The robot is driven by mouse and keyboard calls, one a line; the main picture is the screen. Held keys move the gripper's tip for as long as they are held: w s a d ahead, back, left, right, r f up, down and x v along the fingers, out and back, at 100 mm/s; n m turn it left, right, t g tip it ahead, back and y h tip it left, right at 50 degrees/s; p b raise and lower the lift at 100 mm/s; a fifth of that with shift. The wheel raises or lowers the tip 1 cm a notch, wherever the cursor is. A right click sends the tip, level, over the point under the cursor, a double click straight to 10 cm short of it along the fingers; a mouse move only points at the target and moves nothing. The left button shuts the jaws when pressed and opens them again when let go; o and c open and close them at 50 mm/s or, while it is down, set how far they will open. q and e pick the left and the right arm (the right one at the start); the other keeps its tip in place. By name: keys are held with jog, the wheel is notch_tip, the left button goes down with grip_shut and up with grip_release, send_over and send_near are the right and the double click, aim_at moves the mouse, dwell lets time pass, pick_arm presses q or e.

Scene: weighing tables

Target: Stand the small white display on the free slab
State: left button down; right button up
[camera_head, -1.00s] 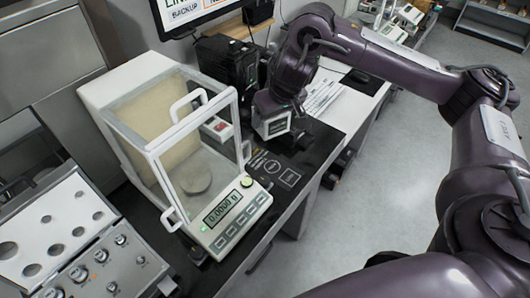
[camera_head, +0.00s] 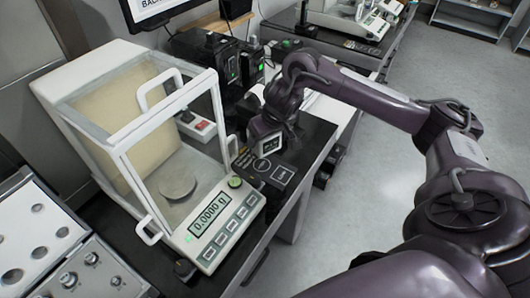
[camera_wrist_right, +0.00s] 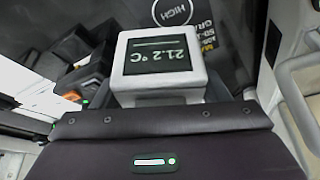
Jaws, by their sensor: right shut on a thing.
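The small white display (camera_head: 269,145) is held by my right gripper (camera_head: 272,132), just right of the glass-sided balance. In the right wrist view the display (camera_wrist_right: 121,62) reads 21.2 °C, upside down in the picture, and sits squarely before the gripper. A dark slab (camera_head: 262,179) with printed white marks lies on the table just below the display in the head view. I cannot tell whether the display touches it. My left gripper is out of view.
The balance (camera_head: 222,222), reading 0.0000 g, stands close on the left. Black boxes (camera_head: 205,60) stand behind. A white device with a red switch (camera_head: 199,124) is near the balance. The table's right edge drops to open floor (camera_head: 365,180).

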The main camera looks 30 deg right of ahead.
aim_at(265, 149)
jog(key=shift+f, duration=0.75)
notch_tip(265, 149, down, 4)
jog(key=shift+r, duration=0.25)
jog(key=o, duration=1.1)
jog(key=shift+f, duration=0.15)
